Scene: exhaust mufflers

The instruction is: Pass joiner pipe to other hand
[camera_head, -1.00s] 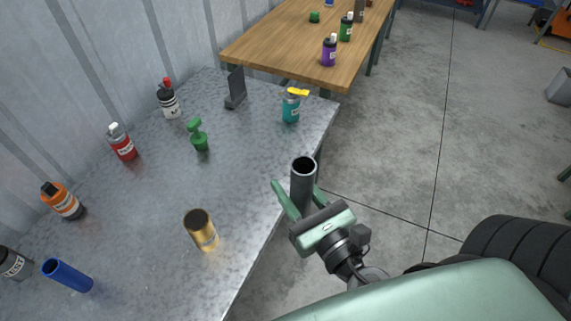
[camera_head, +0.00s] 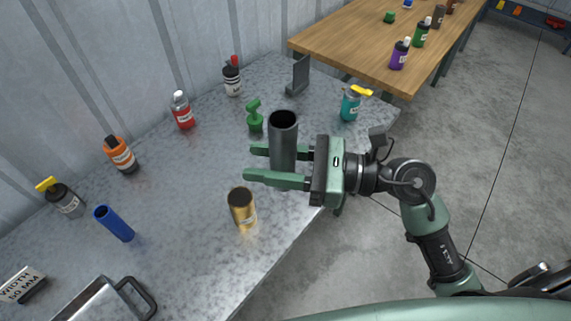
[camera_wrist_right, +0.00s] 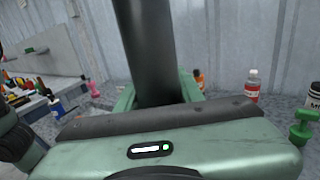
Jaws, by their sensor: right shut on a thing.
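The joiner pipe, a dark grey open-ended tube (camera_head: 284,135), is upright between the fingers of my right gripper (camera_head: 262,163). The right gripper is shut on it and reaches in from the right over the metal table. The pipe's upper end stands above the fingers; its lower end is partly hidden by the near finger. In the right wrist view the pipe (camera_wrist_right: 148,50) rises between the green fingers, its top cut off by the frame. My left gripper is not in view.
On the metal table (camera_head: 185,220) stand a gold tube (camera_head: 242,210), a blue tube (camera_head: 115,224), a green part (camera_head: 255,118) and several bottles. A metal tray (camera_head: 95,300) with a dark handle is at the front left. A wooden table (camera_head: 350,45) stands behind.

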